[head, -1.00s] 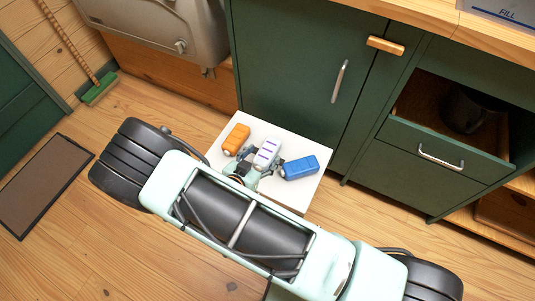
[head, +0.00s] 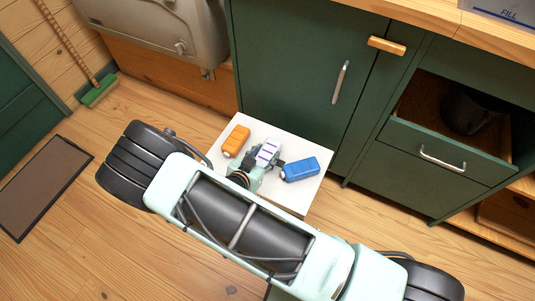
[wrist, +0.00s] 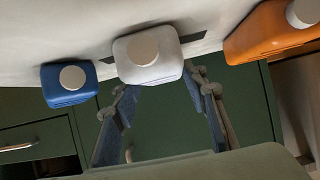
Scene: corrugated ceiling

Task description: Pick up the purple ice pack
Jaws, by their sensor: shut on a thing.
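The purple ice pack (head: 268,151) is a pale pack with purple markings, on the white table between two other packs. In the wrist view it shows end-on as a whitish block (wrist: 168,70) with a round pale cap. My gripper (head: 262,161) is at the near end of the pack, with its fingers on either side. In the wrist view the two fingers of my gripper (wrist: 158,84) reach to the pack's sides, and it is shut on the pack. The fingertips are partly hidden behind the pack. I cannot tell whether the pack is clear of the table.
An orange pack (head: 236,140) lies to the left and a blue pack (head: 300,169) close to the right, both on the white table (head: 305,143). Green cabinets (head: 285,65) stand behind it. A drawer (head: 440,150) hangs open at the right.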

